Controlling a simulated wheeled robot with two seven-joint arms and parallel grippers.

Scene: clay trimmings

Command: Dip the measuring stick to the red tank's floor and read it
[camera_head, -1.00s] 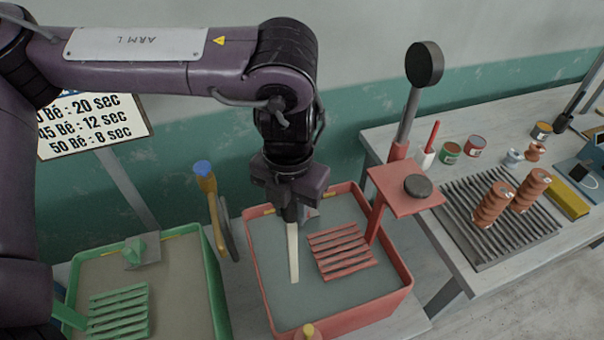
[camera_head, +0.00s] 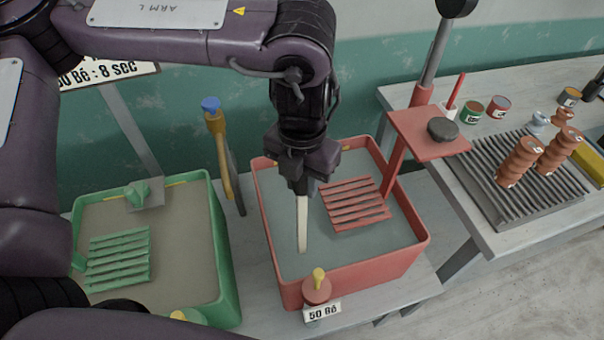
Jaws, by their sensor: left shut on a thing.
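The red tank (camera_head: 425,240) stands open in the middle, filled with grey liquid (camera_head: 275,215). My left gripper (camera_head: 300,188) is over the left half of the tank and shut on the top of the pale measuring stick (camera_head: 302,225). The stick hangs close to upright, its visible lower end against the grey surface. I cannot tell whether the tip is under the liquid or touches the floor. No marks on the stick are readable. A red slatted rack (camera_head: 356,203) is in the tank, right of the stick. My right gripper is not in view.
A red post with a small shelf (camera_head: 415,125) rises at the tank's right. A red knob with a yellow top (camera_head: 317,288) and a "50 Bé" label (camera_head: 323,311) are at its front. A green tank (camera_head: 225,280) stands left, a wooden-handled tool (camera_head: 218,150) between.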

